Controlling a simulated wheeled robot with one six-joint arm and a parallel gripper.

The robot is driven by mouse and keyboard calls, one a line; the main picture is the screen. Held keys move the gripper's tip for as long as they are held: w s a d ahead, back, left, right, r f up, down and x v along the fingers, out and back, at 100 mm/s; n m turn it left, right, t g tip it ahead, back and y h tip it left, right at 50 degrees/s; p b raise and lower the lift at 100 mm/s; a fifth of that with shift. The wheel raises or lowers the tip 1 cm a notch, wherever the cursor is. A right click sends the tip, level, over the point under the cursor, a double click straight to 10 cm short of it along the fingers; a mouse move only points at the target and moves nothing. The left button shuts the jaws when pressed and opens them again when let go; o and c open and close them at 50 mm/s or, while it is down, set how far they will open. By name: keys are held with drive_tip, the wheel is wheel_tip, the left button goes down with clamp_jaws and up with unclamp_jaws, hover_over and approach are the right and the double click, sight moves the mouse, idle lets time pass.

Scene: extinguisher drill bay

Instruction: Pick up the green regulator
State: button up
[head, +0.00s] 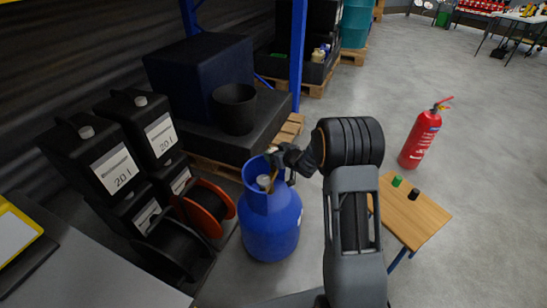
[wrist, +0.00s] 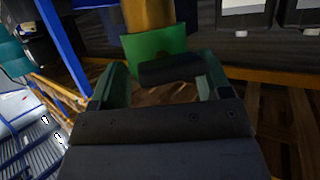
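In the wrist view, a bright green piece (wrist: 155,48) with a brass cylinder (wrist: 147,14) rising from it and a dark bar across its lower right sits at the fingertips of my gripper (wrist: 160,80). It looks like the regulator. The fingers stand well apart, one on each side; I cannot tell whether they press on it. In the head view, my gripper (head: 285,160) is over the open top of a blue gas bottle (head: 270,225). A brass-coloured bit shows beside it; the green body is hidden there. A small green item (head: 397,181) stands on the wooden table (head: 425,219).
A small black item (head: 414,194) shares that table. A red extinguisher (head: 421,138) stands behind it. Black canisters (head: 115,170) and an orange-rimmed reel (head: 207,208) stand left of the bottle. A blue post (head: 298,55) and a black bucket (head: 235,108) are behind.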

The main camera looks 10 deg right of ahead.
drive_tip(key=c, duration=0.9)
drive_tip(key=shift+r, duration=0.1)
drive_tip(key=shift+c, duration=0.4)
